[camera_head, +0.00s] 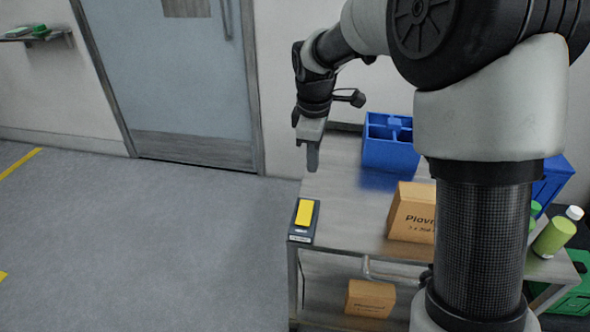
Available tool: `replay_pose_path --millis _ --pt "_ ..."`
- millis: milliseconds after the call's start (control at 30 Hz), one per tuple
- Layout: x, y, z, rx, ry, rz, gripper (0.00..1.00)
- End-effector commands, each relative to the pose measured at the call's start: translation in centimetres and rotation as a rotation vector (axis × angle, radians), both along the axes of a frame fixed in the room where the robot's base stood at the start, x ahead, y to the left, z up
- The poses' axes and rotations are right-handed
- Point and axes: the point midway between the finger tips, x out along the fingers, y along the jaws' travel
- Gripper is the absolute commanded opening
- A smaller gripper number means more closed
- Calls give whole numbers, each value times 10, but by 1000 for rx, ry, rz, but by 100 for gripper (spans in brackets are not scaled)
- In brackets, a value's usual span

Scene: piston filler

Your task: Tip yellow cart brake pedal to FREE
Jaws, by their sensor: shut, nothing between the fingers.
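The yellow brake pedal (304,213) sits on a dark base (316,226) at the near left corner of the metal cart (345,215). A small label shows at the near end of the base, too small to read. I cannot tell from this view which way the pedal is tipped. My gripper (312,167) points down above the cart's left edge, farther back than the pedal and apart from it. Its fingers are shut and hold nothing.
A blue divided bin (390,145) stands at the back of the cart top. A cardboard box (411,212) stands right of the pedal, and another box (370,298) lies on the lower shelf. Green bottles (553,236) are at the right. The floor left of the cart is clear.

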Motion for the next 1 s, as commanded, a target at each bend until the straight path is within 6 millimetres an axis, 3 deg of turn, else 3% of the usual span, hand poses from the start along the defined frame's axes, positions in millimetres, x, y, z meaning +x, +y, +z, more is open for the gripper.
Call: replay_pose_path --millis 100,567,733,1000 --pt "6 5 -9 -5 12 39 0" --pt "7 6 -16 -5 15 47 0" --pt "9 5 -40 -6 19 47 0" --pt "16 3 -99 -6 18 47 0"
